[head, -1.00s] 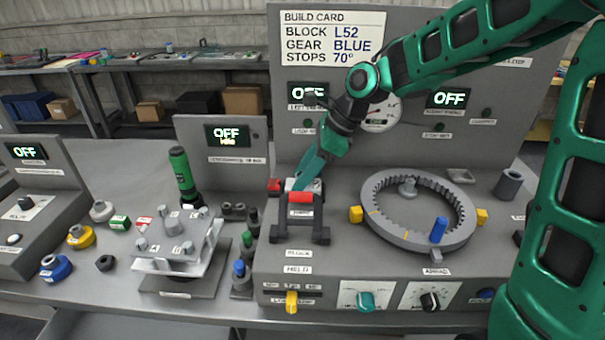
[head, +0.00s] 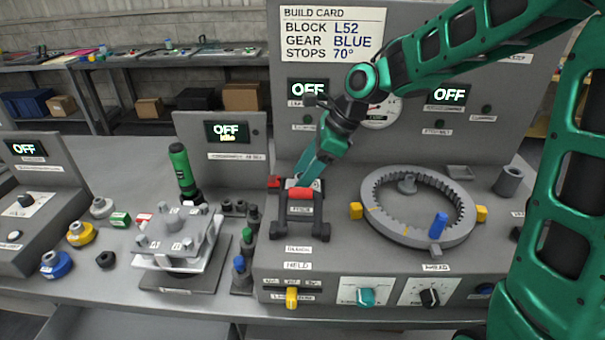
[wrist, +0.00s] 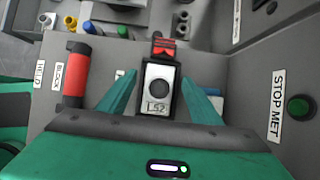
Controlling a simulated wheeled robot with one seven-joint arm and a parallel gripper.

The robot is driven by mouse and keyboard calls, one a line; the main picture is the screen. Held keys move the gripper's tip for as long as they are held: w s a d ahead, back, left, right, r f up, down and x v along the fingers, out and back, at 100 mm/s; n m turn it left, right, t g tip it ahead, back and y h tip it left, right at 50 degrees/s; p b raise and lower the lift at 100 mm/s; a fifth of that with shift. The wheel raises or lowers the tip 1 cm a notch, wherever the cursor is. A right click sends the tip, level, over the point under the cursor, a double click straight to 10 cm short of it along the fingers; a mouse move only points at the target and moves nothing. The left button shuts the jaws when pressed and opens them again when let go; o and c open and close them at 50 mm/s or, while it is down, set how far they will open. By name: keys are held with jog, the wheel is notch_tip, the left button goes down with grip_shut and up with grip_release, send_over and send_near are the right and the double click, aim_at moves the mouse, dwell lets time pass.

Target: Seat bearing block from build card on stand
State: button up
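The build card (head: 333,37) reads block L52, gear blue, stops 70°. The grey bearing block (wrist: 158,88), marked L52, sits in a dark holder on the stand (head: 300,228), which has a red bar (head: 300,194) in front. It shows only partly in the head view (head: 291,184). My gripper (wrist: 160,76) is open, with one teal finger on each side of the block and a visible gap to each. In the head view my gripper (head: 309,176) reaches down at the stand's back. How far the block is down in its holder is hard to tell.
A toothed ring (head: 375,228) with a blue peg (head: 438,226) lies right of the stand. A plate fixture (head: 180,245), a green driver (head: 183,170) and coloured pegs stand to the left. The upright panel (head: 420,150) rises close behind my gripper.

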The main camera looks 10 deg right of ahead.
jog(key=w+v, duration=0.1)
jog(key=v, duration=0.9)
jog(key=shift+s+d+r, duration=0.25)
jog(key=shift+s+r, duration=0.05)
jog(key=shift+s, duration=0.1)
